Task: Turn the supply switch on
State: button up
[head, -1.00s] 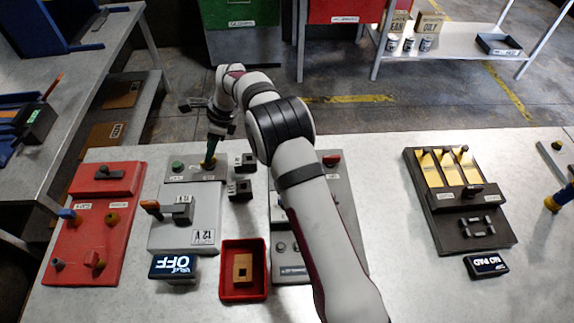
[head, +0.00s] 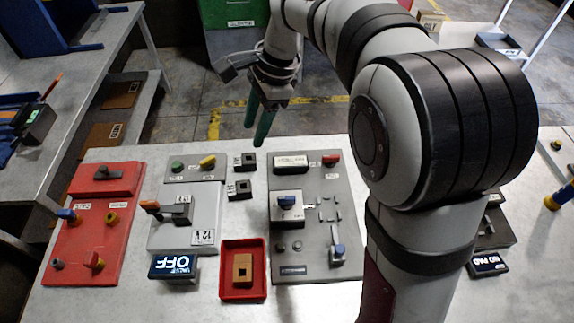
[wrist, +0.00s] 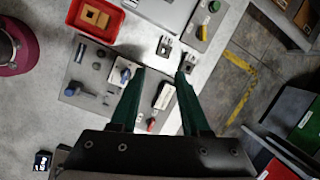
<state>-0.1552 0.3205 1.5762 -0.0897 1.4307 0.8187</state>
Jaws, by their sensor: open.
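No label reading "supply" is legible, so I cannot tell which control is the supply switch.
A red tray (head: 228,291) holds a tan block (head: 243,268). Two black blocks (head: 245,161) stand between the grey panels. A red panel (head: 85,250) is at the left. My arm hides much of the right side. The table's far edge lies near my gripper.

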jog(key=s+d+r+n, duration=0.1)
jog(key=s+d+n, duration=0.2)
jog(key=s, duration=0.8)
jog(key=shift+d+h, duration=0.3)
jog(key=shift+d, duration=0.75)
jog(key=shift+w, duration=0.1)
jog(key=o, duration=0.5)
jog(key=w+a+f+n+t, duration=0.1)
jog(key=w+a+f+n, duration=0.1)
jog(key=w+n, duration=0.3)
jog(key=shift+w+a+f+n+h, duration=0.35)
jog(key=shift+w+a, duration=0.2)
jog(key=shift+a, duration=0.3)
jog(key=shift+o, duration=0.8)
jog(key=w+a+f+n+t, duration=0.1)
jog(key=w+a+f+n, duration=0.1)
jog(key=w+a+n, duration=0.2)
jog(key=shift+w+a+f+n, duration=0.25)
jog(key=shift+w+a+n, duration=0.1)
jog(key=shift+w+a, duration=0.2)
jog(key=n+t, duration=0.2)
jog(key=n, duration=0.4)
send_near(207, 159)
jog(key=x, duration=0.8)
jog(key=shift+w+a+f, duration=0.1)
jog(key=shift+f, duration=0.25)
